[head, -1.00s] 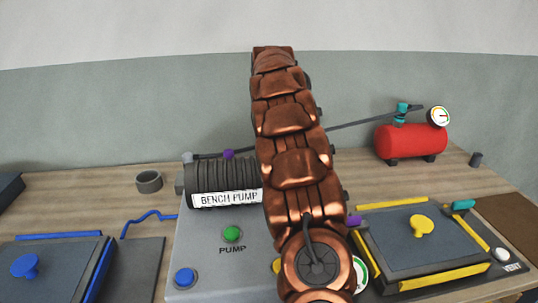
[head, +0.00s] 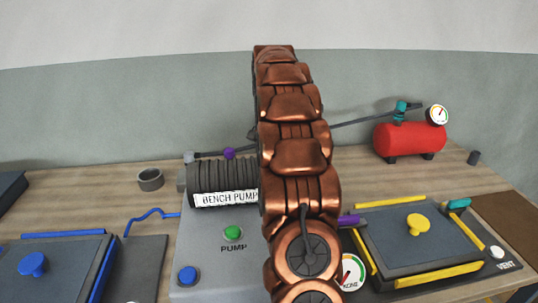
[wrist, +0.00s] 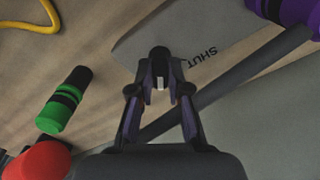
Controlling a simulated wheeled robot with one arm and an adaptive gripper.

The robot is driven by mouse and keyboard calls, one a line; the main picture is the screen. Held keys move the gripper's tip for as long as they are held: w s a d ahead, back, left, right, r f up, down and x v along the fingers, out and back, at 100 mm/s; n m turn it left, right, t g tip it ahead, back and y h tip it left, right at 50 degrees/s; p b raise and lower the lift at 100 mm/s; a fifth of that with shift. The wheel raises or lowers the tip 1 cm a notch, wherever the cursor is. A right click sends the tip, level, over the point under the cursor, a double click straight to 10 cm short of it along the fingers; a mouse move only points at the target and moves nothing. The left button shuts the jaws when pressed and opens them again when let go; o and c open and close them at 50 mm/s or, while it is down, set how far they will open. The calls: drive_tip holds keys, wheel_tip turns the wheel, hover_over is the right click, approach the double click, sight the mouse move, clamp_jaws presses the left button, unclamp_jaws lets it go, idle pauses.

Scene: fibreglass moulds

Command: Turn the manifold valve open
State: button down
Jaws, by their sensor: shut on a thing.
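In the wrist view my gripper (wrist: 161,88) has its two fingers drawn together on a small dark handle (wrist: 159,54), which I take to be the manifold valve's. A pale sliver shows between the fingertips. The handle's rounded black end sticks out beyond them, over a grey plate (wrist: 150,38) lettered "SHUT". The rest of the valve is hidden by the fingers. In the head view my copper-coloured arm covers the gripper and the valve.
A grey bar (wrist: 240,82) runs diagonally under the gripper, with a purple part (wrist: 290,10) nearby. Green (wrist: 58,112) and red (wrist: 38,160) parts lie at left. The bench pump (head: 222,178), yellow-edged mould (head: 415,240), gauge (head: 350,272) and red tank (head: 410,138) surround the arm.

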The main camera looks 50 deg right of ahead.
drive_tip(key=shift+f+m, duration=0.1)
drive_tip(key=shift+m, duration=1)
drive_tip(key=c, duration=1.1)
unclamp_jaws()
drive_tip(key=shift+r, duration=3.8)
